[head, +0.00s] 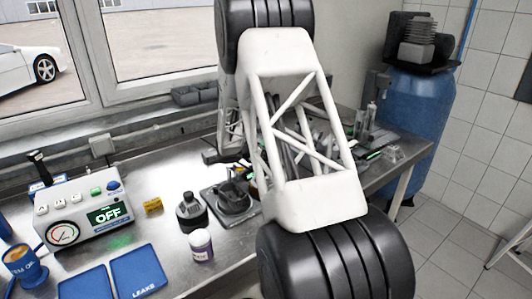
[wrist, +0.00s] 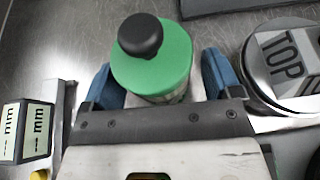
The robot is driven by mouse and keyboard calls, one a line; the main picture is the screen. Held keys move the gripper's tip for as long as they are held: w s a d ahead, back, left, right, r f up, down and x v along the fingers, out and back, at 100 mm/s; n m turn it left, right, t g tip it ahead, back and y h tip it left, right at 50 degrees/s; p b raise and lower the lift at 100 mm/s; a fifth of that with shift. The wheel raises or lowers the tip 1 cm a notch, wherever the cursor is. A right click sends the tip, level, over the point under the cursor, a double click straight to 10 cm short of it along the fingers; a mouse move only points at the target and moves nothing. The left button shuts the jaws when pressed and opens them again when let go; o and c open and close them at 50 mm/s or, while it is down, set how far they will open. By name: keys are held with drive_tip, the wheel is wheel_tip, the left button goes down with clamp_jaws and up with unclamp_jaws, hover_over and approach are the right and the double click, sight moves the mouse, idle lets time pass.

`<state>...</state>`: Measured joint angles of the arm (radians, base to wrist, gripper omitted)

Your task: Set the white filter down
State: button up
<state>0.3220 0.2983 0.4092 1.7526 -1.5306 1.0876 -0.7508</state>
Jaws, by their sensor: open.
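In the wrist view my gripper (wrist: 158,66) is open, with one blue-padded finger on each side of a round green-topped container (wrist: 178,62) with a black knob. A little of the container's pale, printed side shows below the green top. I cannot tell whether the fingers touch it. I cannot make out for certain a white filter in either view. In the head view my arm hides the gripper and the bench behind it.
A round metal part marked TOP (wrist: 290,55) lies right of the gripper, and a box with dark markings (wrist: 25,131) lies left. On the metal bench are a control box reading OFF (head: 80,217), a purple-labelled white bottle (head: 201,246), a dark bottle (head: 190,213) and blue mats (head: 137,270).

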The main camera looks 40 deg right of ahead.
drive_tip(key=shift+r+v, duration=0.1)
drive_tip(key=shift+v, duration=1.8)
drive_tip(key=shift+r+v, duration=0.15)
drive_tip(key=shift+v, duration=1.7)
drive_tip(key=shift+w+d, duration=0.1)
drive_tip(key=shift+d, duration=0.05)
drive_tip(key=shift+s+a+r, duration=0.25)
drive_tip(key=shift+s+r, duration=0.05)
drive_tip(key=s+a+r+m+y, duration=0.3)
drive_tip(key=s+a+r+m, duration=0.25)
drive_tip(key=s+a, duration=0.35)
drive_tip(key=s+a+r+m+y, duration=0.35)
drive_tip(key=s+a+r, duration=0.35)
drive_tip(key=s, duration=0.4)
drive_tip(key=s+a+r+m+t+y, duration=0.1)
drive_tip(key=s+a+m+y, duration=0.2)
drive_tip(key=s+a, duration=0.6)
drive_tip(key=s+a+r+m+t+y, duration=0.1)
drive_tip(key=s+a+m+y, duration=0.3)
drive_tip(key=s+a, duration=0.4)
drive_tip(key=s+m+t, duration=0.1)
drive_tip(key=s, duration=0.6)
drive_tip(key=shift+s+a+r+m, duration=0.2)
drive_tip(key=shift+s+a+m, duration=0.05)
drive_tip(key=shift+a+m, duration=0.15)
